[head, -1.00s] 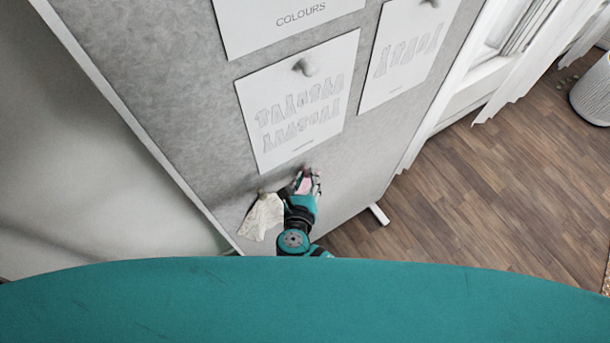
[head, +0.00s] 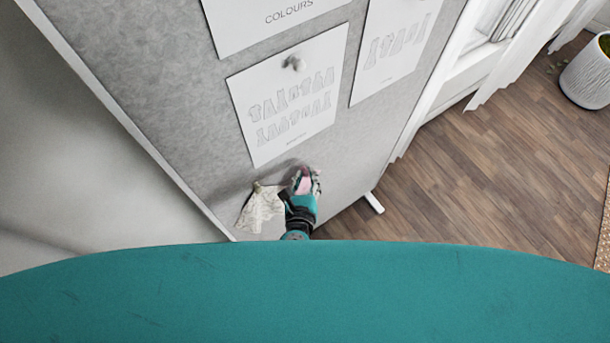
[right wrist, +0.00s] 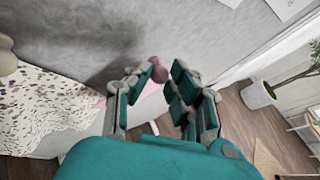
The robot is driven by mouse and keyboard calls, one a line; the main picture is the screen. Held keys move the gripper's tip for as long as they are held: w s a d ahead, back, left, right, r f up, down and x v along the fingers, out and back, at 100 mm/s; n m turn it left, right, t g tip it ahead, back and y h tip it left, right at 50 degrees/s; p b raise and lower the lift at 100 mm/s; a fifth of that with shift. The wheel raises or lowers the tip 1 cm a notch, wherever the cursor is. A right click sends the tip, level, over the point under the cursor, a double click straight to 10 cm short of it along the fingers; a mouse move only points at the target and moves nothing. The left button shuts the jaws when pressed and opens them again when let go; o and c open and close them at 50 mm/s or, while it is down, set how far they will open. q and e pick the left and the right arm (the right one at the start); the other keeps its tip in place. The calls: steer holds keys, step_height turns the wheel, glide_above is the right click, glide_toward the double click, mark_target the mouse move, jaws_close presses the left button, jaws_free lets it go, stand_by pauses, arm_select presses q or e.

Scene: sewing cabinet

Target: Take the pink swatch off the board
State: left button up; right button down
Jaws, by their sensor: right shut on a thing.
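The pink swatch (right wrist: 150,88) shows as a pale pink patch behind the fingers of my right gripper (right wrist: 165,78) in the right wrist view. A dusky pink pin (right wrist: 157,70) has its round head between the fingertips. My right gripper is shut on this pin, close to the grey board (head: 190,110). In the head view my right gripper (head: 304,178) is low on the board, with pink (head: 304,186) showing between its fingers. Most of the swatch is hidden by the fingers and hand. My left gripper is not in view.
A speckled cream swatch (head: 262,208) hangs just left of my right gripper, under a cream pin (right wrist: 6,58). Paper sheets (head: 285,115) are pinned higher up. The board's foot (head: 374,203) stands on wooden floor at the right. A white planter (head: 588,78) is farther off.

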steer(key=shift+s+d, duration=0.1)
steer(key=shift+s, duration=0.1)
steer(key=s+d+p, duration=0.1)
steer(key=s+d, duration=0.4)
steer(key=s, duration=0.3)
steer(key=shift+d, duration=0.2)
